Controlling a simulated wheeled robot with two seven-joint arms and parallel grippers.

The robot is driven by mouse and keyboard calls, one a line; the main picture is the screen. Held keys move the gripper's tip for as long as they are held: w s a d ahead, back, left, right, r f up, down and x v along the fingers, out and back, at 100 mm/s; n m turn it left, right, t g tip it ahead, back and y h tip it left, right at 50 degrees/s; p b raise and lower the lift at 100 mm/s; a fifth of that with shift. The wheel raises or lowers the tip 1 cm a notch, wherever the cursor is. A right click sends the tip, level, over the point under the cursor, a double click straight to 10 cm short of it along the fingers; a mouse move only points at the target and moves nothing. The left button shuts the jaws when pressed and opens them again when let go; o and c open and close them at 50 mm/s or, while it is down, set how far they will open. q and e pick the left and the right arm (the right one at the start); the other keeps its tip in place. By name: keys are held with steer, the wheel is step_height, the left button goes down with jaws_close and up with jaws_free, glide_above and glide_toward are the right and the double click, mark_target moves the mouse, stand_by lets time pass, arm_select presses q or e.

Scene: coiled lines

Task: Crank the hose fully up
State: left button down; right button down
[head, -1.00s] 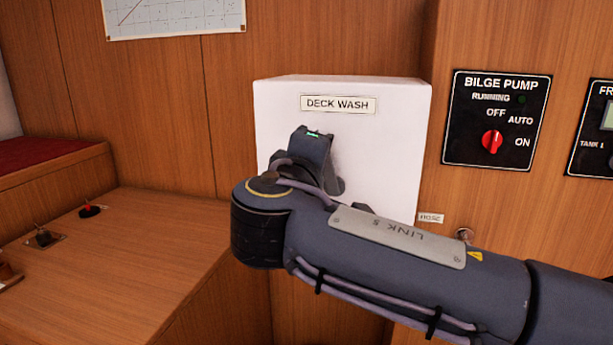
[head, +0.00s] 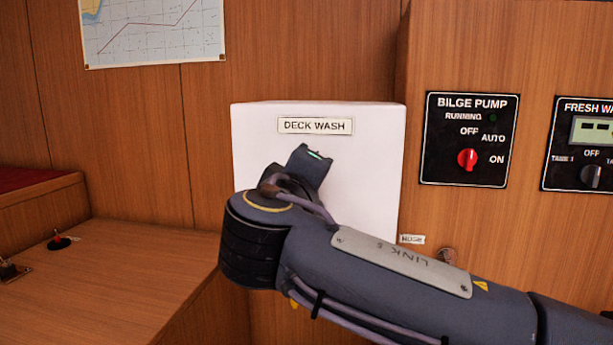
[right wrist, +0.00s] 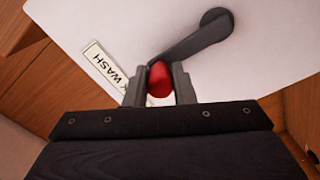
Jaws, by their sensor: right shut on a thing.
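The white DECK WASH box (head: 370,150) stands against the wood wall in the head view. In the right wrist view, its dark grey crank arm (right wrist: 197,38) runs from a round hub at upper right down-left to a red knob (right wrist: 160,84). My right gripper (right wrist: 159,72) is shut on this knob, one finger on each side. In the head view my right arm covers the crank, the knob and the fingers. A small HOSE tag (head: 412,239) is at the box's lower right, by a brass-coloured fitting (head: 447,256). No length of hose is visible. My left gripper is out of view.
Right of the box are a BILGE PUMP panel (head: 469,112) with a red knob and a fresh water panel (head: 580,128). A wooden counter (head: 120,270) with small switches is at left. A chart (head: 150,30) hangs above.

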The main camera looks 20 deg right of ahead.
steer(key=c, duration=1.3)
jaws_free()
steer(key=shift+s+r, duration=0.1)
steer(key=shift+r, duration=0.1)
steer(key=shift+o, duration=0.5)
steer(key=shift+f, duration=0.1)
steer(key=p+v, duration=0.1)
steer(key=v, duration=0.6)
steer(key=shift+s+a+p, duration=0.2)
steer(key=shift+s+p, duration=0.1)
